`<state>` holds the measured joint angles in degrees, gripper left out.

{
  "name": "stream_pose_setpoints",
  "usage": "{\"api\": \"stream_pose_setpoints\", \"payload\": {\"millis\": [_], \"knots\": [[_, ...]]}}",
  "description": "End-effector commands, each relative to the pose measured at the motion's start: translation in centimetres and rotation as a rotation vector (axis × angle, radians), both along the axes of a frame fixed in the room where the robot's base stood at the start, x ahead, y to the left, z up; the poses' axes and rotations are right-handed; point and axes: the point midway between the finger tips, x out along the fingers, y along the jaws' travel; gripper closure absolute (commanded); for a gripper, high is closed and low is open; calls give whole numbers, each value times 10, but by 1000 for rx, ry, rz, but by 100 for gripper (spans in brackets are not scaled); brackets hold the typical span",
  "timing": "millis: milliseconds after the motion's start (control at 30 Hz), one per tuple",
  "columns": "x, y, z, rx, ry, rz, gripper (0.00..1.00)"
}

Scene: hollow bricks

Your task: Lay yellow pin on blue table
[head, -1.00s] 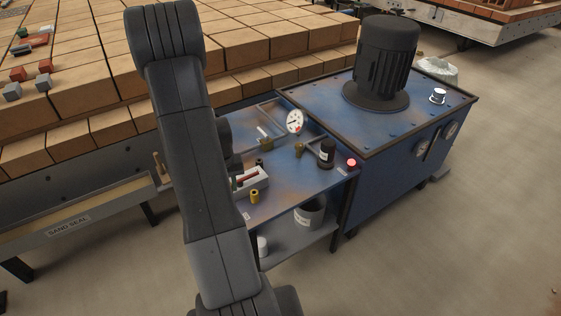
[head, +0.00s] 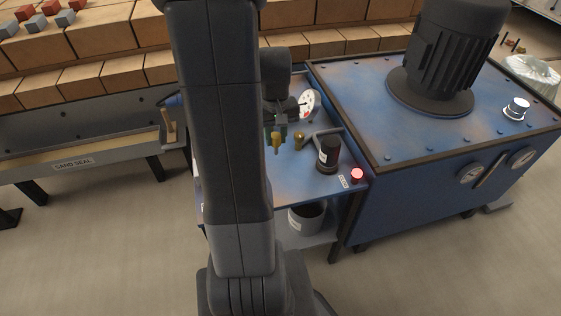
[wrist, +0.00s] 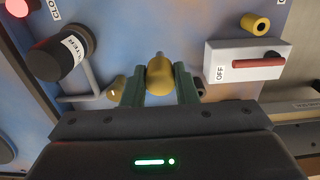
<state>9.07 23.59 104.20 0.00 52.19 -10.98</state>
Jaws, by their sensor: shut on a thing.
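My gripper (wrist: 159,92) is shut on the yellow pin (wrist: 158,75), which sits between its two dark green fingers in the wrist view. In the head view the yellow pin (head: 276,143) points down below my gripper (head: 277,128), over the blue table (head: 318,183). The blue table also fills the upper wrist view (wrist: 140,30). I cannot tell whether the pin's tip touches the tabletop. My arm hides the table's left part in the head view.
On the table are a black filter (head: 328,152), a glowing red button (head: 357,176), a dial gauge (head: 309,105) and a brass fitting (head: 299,139). The wrist view shows a white switch box (wrist: 245,62) and a short yellow cylinder (wrist: 255,22). A blue motor cabinet (head: 420,190) stands right.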

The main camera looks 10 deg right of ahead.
Motion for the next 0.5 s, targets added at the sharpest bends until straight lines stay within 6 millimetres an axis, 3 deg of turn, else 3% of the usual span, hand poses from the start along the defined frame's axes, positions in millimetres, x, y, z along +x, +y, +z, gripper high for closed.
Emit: {"api": "stream_pose_setpoints", "payload": {"millis": [233,500], "knots": [[-2,-1,-45,1,5,1,96],[-1,0,-69,0,2,0,96]]}}
